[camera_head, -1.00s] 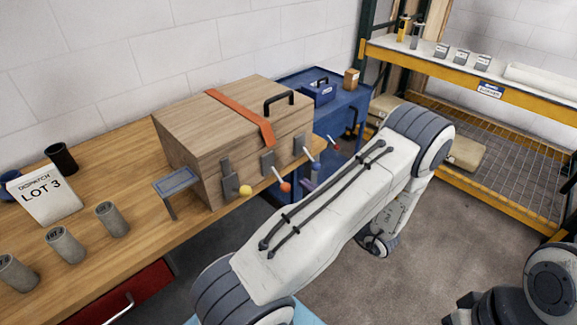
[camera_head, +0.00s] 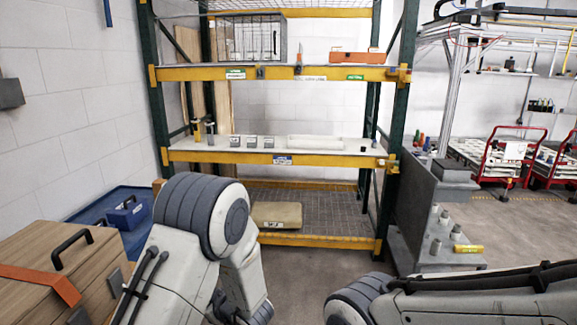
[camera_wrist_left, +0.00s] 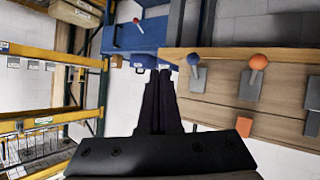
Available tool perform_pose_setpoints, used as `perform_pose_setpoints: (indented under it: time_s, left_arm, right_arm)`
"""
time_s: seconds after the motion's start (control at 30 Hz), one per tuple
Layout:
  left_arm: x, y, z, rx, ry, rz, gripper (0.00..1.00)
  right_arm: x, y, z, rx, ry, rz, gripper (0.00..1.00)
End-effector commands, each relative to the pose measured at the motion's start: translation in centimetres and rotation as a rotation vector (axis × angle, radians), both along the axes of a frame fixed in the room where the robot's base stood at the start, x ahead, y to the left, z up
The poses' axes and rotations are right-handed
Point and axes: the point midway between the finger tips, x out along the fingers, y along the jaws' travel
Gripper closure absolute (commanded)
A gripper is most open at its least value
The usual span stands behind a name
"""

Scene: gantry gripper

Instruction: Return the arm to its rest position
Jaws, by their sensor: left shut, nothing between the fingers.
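My left arm (camera_head: 205,245) rises bent at the lower left of the head view, beside the wooden chest; its gripper is out of sight there. In the left wrist view my left gripper (camera_wrist_left: 163,72) is shut and empty, its dark fingers together in front of the blue cabinet and beside the chest. My right arm (camera_head: 470,300) lies across the lower right of the head view; its gripper is not seen.
The wooden chest (camera_head: 35,245) has an orange strap. In the wrist view its levers carry a blue knob (camera_wrist_left: 193,59) and an orange knob (camera_wrist_left: 258,62). A blue toolbox (camera_head: 127,213) sits behind the chest. A yellow-beamed rack (camera_head: 270,158) stands ahead.

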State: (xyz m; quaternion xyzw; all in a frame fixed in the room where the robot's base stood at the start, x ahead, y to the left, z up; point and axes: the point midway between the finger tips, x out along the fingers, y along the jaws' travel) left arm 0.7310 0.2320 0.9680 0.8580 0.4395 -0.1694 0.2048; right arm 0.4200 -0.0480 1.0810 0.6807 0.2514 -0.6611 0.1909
Motion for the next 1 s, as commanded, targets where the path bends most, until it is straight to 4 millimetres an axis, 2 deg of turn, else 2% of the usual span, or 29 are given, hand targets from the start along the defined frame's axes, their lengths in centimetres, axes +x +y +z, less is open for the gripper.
perform_pose_setpoints:
  time_s: [0.03, 0.07, 0.1, 0.17, 0.2, 0.27, 0.3, 0.37, 0.4, 0.47, 0.5, 0.53, 0.6, 0.7, 0.8, 0.9, 1.0]
  left_arm:
    - [1.1, -3.7, 1.1, -0.092, 0.010, -0.130, 1.00]
    - [1.3, -5.9, 1.5, -0.145, 0.029, -0.212, 1.00]
    - [1.4, -8.9, 2.2, -0.209, 0.058, -0.321, 1.00]
    - [0.5, -13.3, 3.3, -0.288, 0.112, -0.487, 1.00]
    - [-0.6, -16.1, 4.1, -0.331, 0.158, -0.599, 1.00]
    - [-2.9, -19.8, 5.4, -0.378, 0.234, -0.763, 1.00]
    - [-4.9, -21.8, 6.2, -0.399, 0.291, -0.869, 1.00]
    - [-8.4, -24.2, 7.4, -0.414, 0.386, -1.022, 1.00]
    - [-11.1, -25.3, 8.1, -0.411, 0.456, -1.119, 1.00]
    - [-15.2, -26.1, 8.9, -0.390, 0.567, -1.255, 1.00]
    - [-17.9, -26.1, 9.4, -0.365, 0.645, -1.336, 1.00]
    - [-19.8, -25.8, 9.7, -0.342, 0.702, -1.388, 1.00]
    - [-23.7, -24.5, 10.3, -0.278, 0.830, -1.486, 1.00]
    - [-27.7, -22.0, 10.8, -0.184, 0.982, -1.571, 1.00]
    - [-29.9, -19.8, 11.1, -0.113, 1.084, -1.607, 1.00]
    - [-30.9, -18.7, 11.3, -0.076, 1.136, -1.619, 1.00]
    - [-31.2, -18.4, 11.3, -0.066, 1.152, -1.620, 1.00]
  right_arm:
    - [0.0, 0.0, 0.0, 0.000, 0.000, 0.000, 0.50]
    - [0.0, 0.0, 0.0, 0.000, 0.000, 0.000, 0.50]
    - [0.0, 0.0, 0.0, 0.000, 0.000, 0.000, 0.50]
    - [0.0, 0.0, 0.0, 0.000, 0.000, 0.000, 0.50]
    - [0.0, 0.0, 0.0, 0.000, 0.000, 0.000, 0.50]
    - [0.0, 0.0, 0.0, 0.000, 0.000, 0.000, 0.50]
    - [0.0, 0.0, 0.0, 0.000, 0.000, 0.000, 0.50]
    - [0.0, 0.0, 0.0, 0.000, 0.000, 0.000, 0.50]
    - [0.0, 0.0, 0.0, 0.000, 0.000, 0.000, 0.50]
    - [0.0, 0.0, 0.0, 0.000, 0.000, 0.000, 0.50]
    - [0.0, 0.0, 0.0, 0.000, 0.000, 0.000, 0.50]
    - [0.0, 0.0, 0.0, 0.000, 0.000, 0.000, 0.50]
    - [0.0, 0.0, 0.0, 0.000, 0.000, 0.000, 0.50]
    - [0.0, 0.0, 0.0, 0.000, 0.000, 0.000, 0.50]
    - [0.0, 0.0, 0.0, 0.000, 0.000, 0.000, 0.50]
    - [0.0, 0.0, 0.0, 0.000, 0.000, 0.000, 0.50]
    - [0.0, 0.0, 0.0, 0.000, 0.000, 0.000, 0.50]
